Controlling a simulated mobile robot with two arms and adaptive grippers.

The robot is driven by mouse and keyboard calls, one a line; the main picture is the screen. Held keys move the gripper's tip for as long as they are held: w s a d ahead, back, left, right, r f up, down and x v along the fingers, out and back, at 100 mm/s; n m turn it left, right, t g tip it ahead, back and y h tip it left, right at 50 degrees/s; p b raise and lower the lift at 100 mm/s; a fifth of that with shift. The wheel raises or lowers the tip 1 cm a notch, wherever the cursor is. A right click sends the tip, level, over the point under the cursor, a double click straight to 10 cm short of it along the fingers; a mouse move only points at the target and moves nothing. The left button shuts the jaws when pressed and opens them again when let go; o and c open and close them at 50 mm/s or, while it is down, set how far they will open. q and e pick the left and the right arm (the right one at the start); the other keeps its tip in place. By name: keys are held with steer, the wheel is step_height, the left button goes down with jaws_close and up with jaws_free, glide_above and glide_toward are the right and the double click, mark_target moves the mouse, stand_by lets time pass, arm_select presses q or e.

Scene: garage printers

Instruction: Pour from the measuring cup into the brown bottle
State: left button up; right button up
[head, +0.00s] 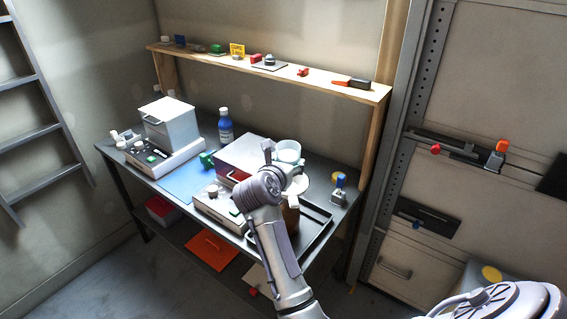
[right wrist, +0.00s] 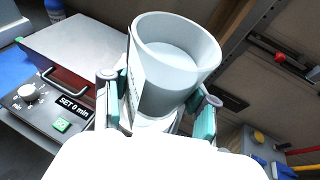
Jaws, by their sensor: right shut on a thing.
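My right gripper (head: 283,170) is shut on the measuring cup (head: 288,148), a pale translucent cup, above the right part of the workbench. In the right wrist view the cup (right wrist: 172,80) sits between the teal-padded fingers (right wrist: 165,112), looking slightly tilted. Its mouth faces up and a pale surface shows inside. A brown shape, likely the brown bottle (head: 291,216), stands below the cup on the tray, mostly hidden by my right forearm. A pale round piece (head: 299,186) shows just above it; I cannot tell whether they touch. My left gripper is not in view.
The workbench (head: 172,183) holds a white printer-like box (head: 168,122), a blue bottle (head: 225,125), a grey box with a SET 0 min panel (right wrist: 75,105), a dark tray (head: 318,226) and a blue-topped item (head: 339,187). A wooden shelf (head: 215,62) runs behind.

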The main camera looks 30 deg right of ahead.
steer(key=shift+d, duration=0.1)
steer(key=shift+a+f, duration=0.2)
steer(key=shift+a, duration=0.1)
steer(key=shift+w+a+f+b, duration=0.1)
steer(key=shift+f+b, duration=0.7)
steer(key=shift+f, duration=0.3)
steer(key=shift+f+b, duration=0.3)
steer(key=shift+b, duration=0.15)
steer(key=shift+f, duration=0.25)
steer(key=shift+f+b, duration=0.15)
steer(key=shift+b, duration=0.15)
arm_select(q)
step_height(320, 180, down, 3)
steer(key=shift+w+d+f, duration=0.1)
